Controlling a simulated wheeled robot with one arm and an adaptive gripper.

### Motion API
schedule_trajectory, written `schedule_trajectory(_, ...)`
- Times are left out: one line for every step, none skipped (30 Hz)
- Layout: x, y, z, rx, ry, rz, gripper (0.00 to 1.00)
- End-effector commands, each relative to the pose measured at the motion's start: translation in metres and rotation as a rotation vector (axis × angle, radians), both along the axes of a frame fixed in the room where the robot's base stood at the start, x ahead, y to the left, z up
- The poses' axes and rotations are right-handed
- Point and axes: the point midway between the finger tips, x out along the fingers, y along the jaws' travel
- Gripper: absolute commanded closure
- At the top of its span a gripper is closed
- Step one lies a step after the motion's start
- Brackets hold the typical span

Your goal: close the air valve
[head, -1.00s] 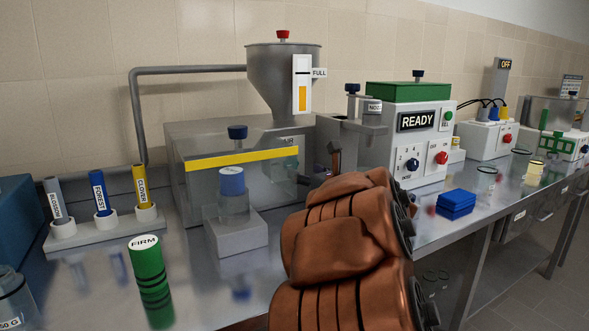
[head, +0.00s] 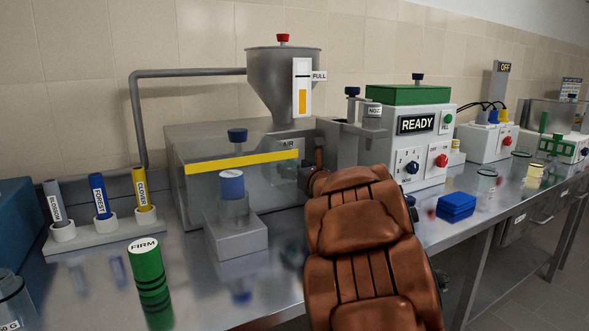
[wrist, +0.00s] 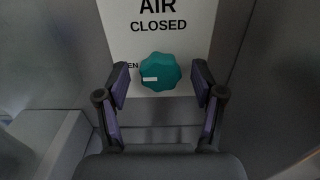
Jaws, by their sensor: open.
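The air valve is a teal scalloped knob (wrist: 160,72) in the wrist view. Its white mark points left, toward a label of which only "EN" shows. The white plate (wrist: 172,12) behind it reads "AIR" and "CLOSED", with "CLOSED" above the knob. My gripper (wrist: 161,84) is open, one dark finger with a purple pad on each side of the knob. Gaps show between the fingers and the knob, and nothing is held. I cannot make out the knob there, and my arm hides most of the gripper.
The grey machine (head: 190,140) with a hopper (head: 283,75) stands behind my arm. A white box reading READY (head: 416,125) is to its right. A blue-capped jar (head: 232,190), a green FIRM cylinder (head: 147,275) and a blue block (head: 456,205) stand nearby on the steel bench.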

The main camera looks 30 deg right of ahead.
Motion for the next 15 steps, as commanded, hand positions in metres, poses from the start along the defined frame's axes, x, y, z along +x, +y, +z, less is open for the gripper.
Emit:
schedule_trajectory(0.0,0.0,-0.0001,0.0,0.0,0.0,0.35)
schedule_trajectory(-0.0001,0.0,0.0,0.0,0.0,0.0,0.39)
schedule_trajectory(0.0,0.0001,0.0,0.0,0.0,0.0,0.43)
schedule_trajectory(0.0,0.0001,0.0,0.0,0.0,0.0,0.46)
schedule_trajectory(-0.0001,0.0,-0.0001,0.0,0.0,0.0,0.49)
schedule_trajectory(-0.0001,0.0001,0.0,0.0,0.0,0.0,0.53)
schedule_trajectory(-0.0001,0.0001,0.0,0.0,0.0,0.0,0.56)
schedule_trajectory(-0.0001,0.0001,0.0,0.0,0.0,0.0,0.59)
schedule_trajectory(-0.0001,0.0001,0.0,0.0,0.0,0.0,0.64)
schedule_trajectory(-0.0001,0.0001,0.0,0.0,0.0,0.0,0.67)
schedule_trajectory(-0.0001,0.0001,0.0,0.0,0.0,0.0,0.7)
schedule_trajectory(-0.0001,0.0002,0.0,0.0,0.0,0.0,0.74)
schedule_trajectory(-0.0001,0.0002,-0.0001,0.0,0.0,0.0,0.77)
schedule_trajectory(-0.0001,0.0002,-0.0001,0.0,0.0,0.0,0.8)
schedule_trajectory(-0.0001,0.0002,0.0,0.0,0.0,0.0,0.84)
